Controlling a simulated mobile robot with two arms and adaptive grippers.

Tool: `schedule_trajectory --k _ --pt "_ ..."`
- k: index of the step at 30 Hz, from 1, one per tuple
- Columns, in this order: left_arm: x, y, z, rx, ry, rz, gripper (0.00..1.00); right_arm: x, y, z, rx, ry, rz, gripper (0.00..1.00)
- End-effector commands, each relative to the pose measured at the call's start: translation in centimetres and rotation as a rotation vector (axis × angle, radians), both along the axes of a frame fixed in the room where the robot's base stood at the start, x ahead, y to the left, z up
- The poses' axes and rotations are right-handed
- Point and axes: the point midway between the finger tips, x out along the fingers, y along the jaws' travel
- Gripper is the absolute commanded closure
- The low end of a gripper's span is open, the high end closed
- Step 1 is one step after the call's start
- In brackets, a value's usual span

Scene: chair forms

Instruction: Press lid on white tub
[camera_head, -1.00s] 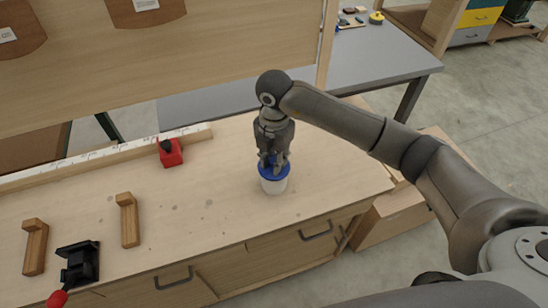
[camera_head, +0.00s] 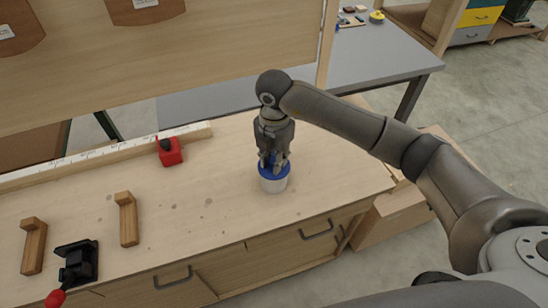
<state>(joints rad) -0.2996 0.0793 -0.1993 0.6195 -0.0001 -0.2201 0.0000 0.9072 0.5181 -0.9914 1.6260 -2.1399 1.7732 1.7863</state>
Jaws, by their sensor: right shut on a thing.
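The white tub (camera_head: 273,184) stands upright on the wooden workbench (camera_head: 200,240), right of the bench's middle. A blue lid (camera_head: 264,174) sits at its top, level as far as I can see. My right gripper (camera_head: 272,163) points straight down over the tub, its fingers shut on the blue lid. The fingers hide part of the lid, and I cannot tell whether its rim is fully seated. My left gripper is not in view.
A red block-like tool (camera_head: 169,151) stands near the long rule strip (camera_head: 100,157) at the back. Two wooden brackets (camera_head: 128,219) and a black clamp with a red knob (camera_head: 78,264) are at the left. The bench around the tub is clear.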

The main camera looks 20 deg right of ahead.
Motion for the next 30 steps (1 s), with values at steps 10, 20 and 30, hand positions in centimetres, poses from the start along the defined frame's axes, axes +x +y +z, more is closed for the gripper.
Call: schedule_trajectory --k 10,20,30 --pt "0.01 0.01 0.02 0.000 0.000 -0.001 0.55 0.00 0.00 0.02 0.000 0.000 0.000 0.61" --pt "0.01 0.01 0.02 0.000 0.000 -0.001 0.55 -0.01 0.00 0.01 0.000 0.000 0.000 0.49" --pt "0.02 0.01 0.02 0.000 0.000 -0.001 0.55 -0.01 0.01 0.01 0.000 0.000 0.000 0.30"
